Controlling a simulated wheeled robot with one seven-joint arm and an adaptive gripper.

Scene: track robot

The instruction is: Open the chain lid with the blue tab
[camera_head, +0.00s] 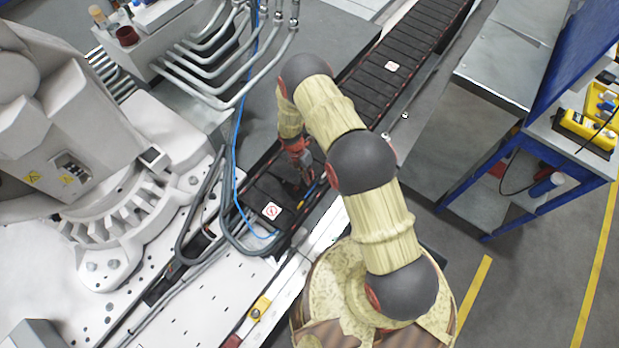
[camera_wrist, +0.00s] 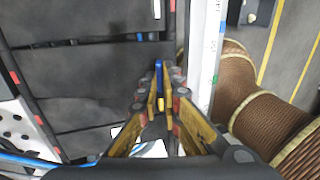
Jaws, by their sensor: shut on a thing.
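The blue tab (camera_wrist: 158,72) stands between the two yellow finger pads of my gripper (camera_wrist: 163,82) in the wrist view. My gripper is shut on it. The black chain lid (camera_wrist: 95,68) lies flat to the left of the tab, with dark gaps along its edges. In the head view my gripper (camera_head: 304,178) points down at the right edge of the black chain (camera_head: 274,188). Only a small bit of blue shows beside the fingers there, and my arm covers part of the chain.
A blue hose (camera_head: 237,165) and black cables run along the chain's left side, near a large white robot (camera_head: 120,180). Bent grey pipes (camera_head: 215,65) stand behind. A pale rail (camera_wrist: 205,50) runs close on the right in the wrist view. A blue-framed bench (camera_head: 535,150) stands at the right.

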